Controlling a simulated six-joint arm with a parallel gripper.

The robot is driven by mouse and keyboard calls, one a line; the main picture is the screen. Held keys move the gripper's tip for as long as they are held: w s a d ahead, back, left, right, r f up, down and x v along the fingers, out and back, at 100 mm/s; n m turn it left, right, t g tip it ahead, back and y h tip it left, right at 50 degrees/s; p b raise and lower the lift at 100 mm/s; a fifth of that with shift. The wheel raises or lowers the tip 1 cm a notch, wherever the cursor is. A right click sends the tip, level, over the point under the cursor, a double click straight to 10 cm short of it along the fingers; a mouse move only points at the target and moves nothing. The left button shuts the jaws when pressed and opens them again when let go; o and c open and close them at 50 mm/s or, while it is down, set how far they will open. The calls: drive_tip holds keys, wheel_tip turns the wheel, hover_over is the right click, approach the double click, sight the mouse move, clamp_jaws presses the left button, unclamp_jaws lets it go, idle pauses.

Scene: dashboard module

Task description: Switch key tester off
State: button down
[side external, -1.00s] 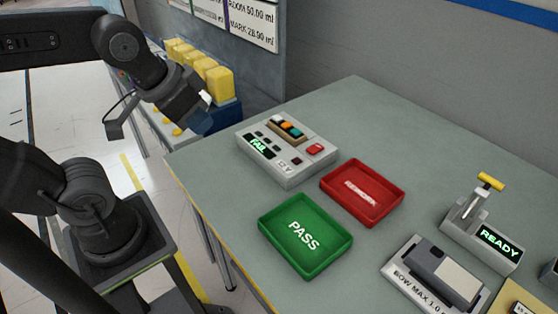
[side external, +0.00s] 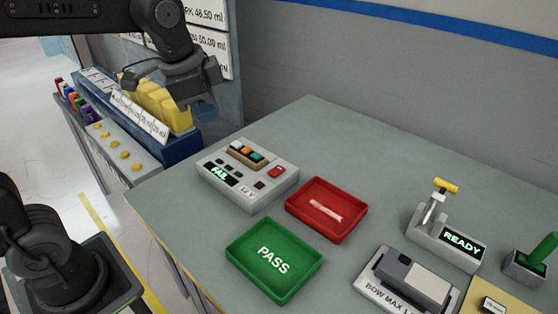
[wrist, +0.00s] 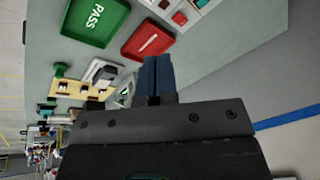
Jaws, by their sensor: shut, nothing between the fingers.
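The key tester (side external: 247,190) is a light grey box on the table's far left part. Its small screen (side external: 223,175) reads FAIL in green. A red rocker switch (side external: 276,171) sits at its right end, and several coloured keys lie in a slot at its back. I cannot tell which way the rocker is tipped. My gripper (side external: 204,108), with blue fingers, is shut and empty, held above and left of the tester. The wrist view shows its closed fingers (wrist: 157,75), with the tester (wrist: 163,8) cut off at the top edge.
A red tray (side external: 327,210) and a green PASS tray (side external: 275,260) lie in front of the tester. A lever device (side external: 445,240) reading READY and a grey gauge block (side external: 408,280) stand to the right. Yellow bins (side external: 160,103) stand behind my gripper. The table behind the tester is clear.

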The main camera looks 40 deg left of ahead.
drive_tip(key=w+f+m+g, duration=0.2)
drive_tip(key=w+m, duration=0.4)
drive_tip(key=w, duration=0.4)
drive_tip(key=m+g, duration=0.1)
drive_tip(key=m, duration=0.4)
hover_over(277, 170)
drive_tip(key=w, duration=0.1)
wheel_tip(277, 170, down, 5)
drive_tip(key=shift+w+r, duration=0.15)
wheel_tip(277, 170, down, 14)
drive_tip(key=shift+f, duration=0.2)
drive_tip(key=shift+s+r, duration=0.35)
drive_tip(key=shift+s, duration=0.4)
drive_tip(key=shift+r, duration=0.1)
wheel_tip(277, 170, up, 14)
drive_tip(key=w, duration=0.2)
